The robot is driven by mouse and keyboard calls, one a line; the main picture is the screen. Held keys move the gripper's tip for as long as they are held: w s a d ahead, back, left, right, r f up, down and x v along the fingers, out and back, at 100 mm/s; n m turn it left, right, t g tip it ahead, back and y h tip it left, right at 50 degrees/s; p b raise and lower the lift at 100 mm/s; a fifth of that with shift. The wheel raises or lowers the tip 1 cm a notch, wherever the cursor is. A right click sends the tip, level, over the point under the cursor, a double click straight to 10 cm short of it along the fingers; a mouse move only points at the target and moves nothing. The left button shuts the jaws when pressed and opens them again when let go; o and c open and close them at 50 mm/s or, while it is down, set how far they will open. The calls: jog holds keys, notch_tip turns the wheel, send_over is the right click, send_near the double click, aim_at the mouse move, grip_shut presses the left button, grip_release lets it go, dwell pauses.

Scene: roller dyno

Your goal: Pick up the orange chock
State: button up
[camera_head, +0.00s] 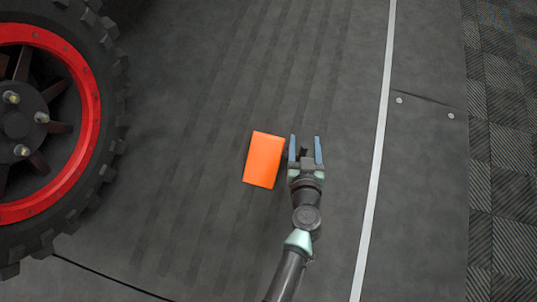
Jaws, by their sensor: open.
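The orange chock (264,160) lies on the dark floor plate near the middle of the head view. It shows as a plain orange four-sided shape, slightly tilted in the picture. My gripper (305,146) is open just to the right of the chock, with its two blue-grey fingers pointing up in the picture. The left finger is close to the chock's right edge; I cannot tell whether they touch. No part of the chock shows between the fingers. My gripper's height above the floor cannot be told.
A large black tyre with a red rim (85,100) stands at the left, apart from the chock. A white line (376,150) runs down the floor right of my gripper. Patterned tiles (503,150) cover the far right. The floor between tyre and chock is clear.

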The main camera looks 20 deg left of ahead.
jog(key=shift+x, duration=1.1)
grip_shut()
dwell(0.3)
jog(key=shift+r, duration=0.15)
dwell(0.3)
